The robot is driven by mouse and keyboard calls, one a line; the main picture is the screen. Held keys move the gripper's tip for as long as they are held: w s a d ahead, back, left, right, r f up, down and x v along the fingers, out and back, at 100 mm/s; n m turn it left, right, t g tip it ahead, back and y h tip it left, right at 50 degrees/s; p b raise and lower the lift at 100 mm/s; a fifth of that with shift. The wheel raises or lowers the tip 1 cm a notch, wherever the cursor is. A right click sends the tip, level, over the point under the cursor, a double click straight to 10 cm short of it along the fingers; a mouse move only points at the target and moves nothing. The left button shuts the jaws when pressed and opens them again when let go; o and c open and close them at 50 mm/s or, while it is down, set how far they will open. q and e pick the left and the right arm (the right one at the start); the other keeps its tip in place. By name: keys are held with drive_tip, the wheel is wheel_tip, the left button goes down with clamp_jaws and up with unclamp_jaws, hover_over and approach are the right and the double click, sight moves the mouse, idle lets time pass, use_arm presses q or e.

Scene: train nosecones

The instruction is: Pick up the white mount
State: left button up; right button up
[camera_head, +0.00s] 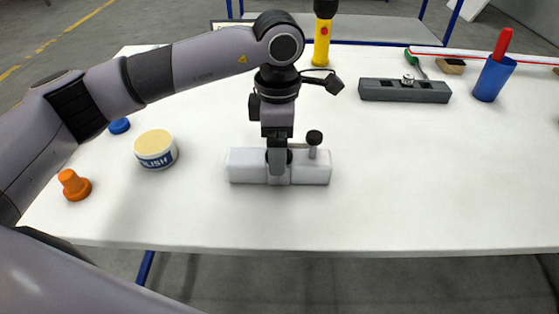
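The white mount (310,168) is a low white block lying on the white table. A black knob on a grey stem stands at its right half. My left gripper (277,163) points straight down over the middle of the mount. Its fingers overlap the mount in this view and hide its centre. I see the fingers nearly edge-on, so I cannot tell whether they are open or shut on it. The mount appears to rest on the table. My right gripper is not in view.
A polish tin (155,149), an orange knob (74,185) and a blue cap (119,126) are at left. Behind are a yellow flashlight (322,42), a dark grey block (405,90) and a blue cup (493,78). The table's front right is clear.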

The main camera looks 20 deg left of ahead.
use_arm(q)
drive_tip(key=shift+f, duration=1.95)
drive_tip(key=shift+w, duration=0.1)
drive_tip(key=c, duration=1.2)
drive_tip(key=shift+r, duration=0.1)
